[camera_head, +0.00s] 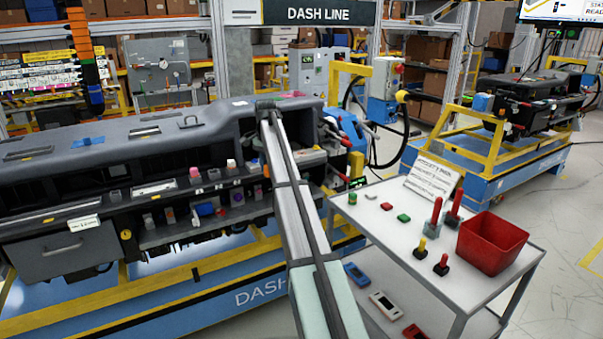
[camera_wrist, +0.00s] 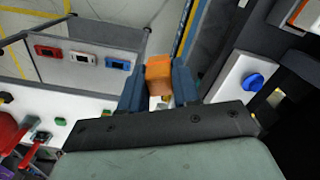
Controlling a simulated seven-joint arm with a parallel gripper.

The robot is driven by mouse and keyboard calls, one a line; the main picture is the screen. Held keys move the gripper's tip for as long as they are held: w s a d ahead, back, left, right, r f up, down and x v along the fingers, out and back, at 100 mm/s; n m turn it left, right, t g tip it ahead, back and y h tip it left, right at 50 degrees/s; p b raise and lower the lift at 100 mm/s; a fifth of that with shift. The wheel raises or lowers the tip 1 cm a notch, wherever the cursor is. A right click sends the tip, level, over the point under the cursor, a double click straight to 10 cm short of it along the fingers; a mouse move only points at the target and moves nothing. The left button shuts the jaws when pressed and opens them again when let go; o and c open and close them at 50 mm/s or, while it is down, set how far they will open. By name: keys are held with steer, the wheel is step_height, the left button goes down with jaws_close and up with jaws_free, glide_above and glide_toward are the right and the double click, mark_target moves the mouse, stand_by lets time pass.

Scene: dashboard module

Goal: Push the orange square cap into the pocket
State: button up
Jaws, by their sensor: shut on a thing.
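The orange square cap (camera_wrist: 158,78) is held between the two blue-grey fingers of my gripper (camera_wrist: 158,66) in the wrist view. Both fingers press on its sides, and its orange faces show. In the head view my arm reaches from the bottom middle up to the dashboard (camera_head: 80,148); the gripper's fingers and the held cap cannot be made out there. I cannot tell which opening is the pocket.
A grey cart (camera_head: 375,235) stands right of my arm, with a red bin (camera_head: 491,243), red-handled tools (camera_head: 435,218), small red and green parts and a sign (camera_head: 433,178). Its lower shelf holds small devices (camera_head: 386,305). In the wrist view a blue knob (camera_wrist: 253,82) is right of the gripper.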

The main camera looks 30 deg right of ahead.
steer(key=shift+w+a+r+m, duration=0.75)
steer(key=shift+w+a+r, duration=0.4)
steer(key=shift+w+a, duration=1.4)
steer(key=shift+w+a+r+m, duration=1)
steer(key=shift+w+a, duration=1)
steer(key=shift+a, duration=0.9)
steer(key=shift+w+a+r+m, duration=0.55)
steer(key=shift+w+a+r, duration=0.75)
steer(key=shift+w+a, duration=1.25)
steer(key=shift+s+a, duration=0.2)
steer(key=shift+s, duration=0.05)
steer(key=shift+f, duration=0.1)
steer(key=shift+f, duration=2.8)
steer(key=shift+f, duration=1.1)
steer(key=o, duration=1.1)
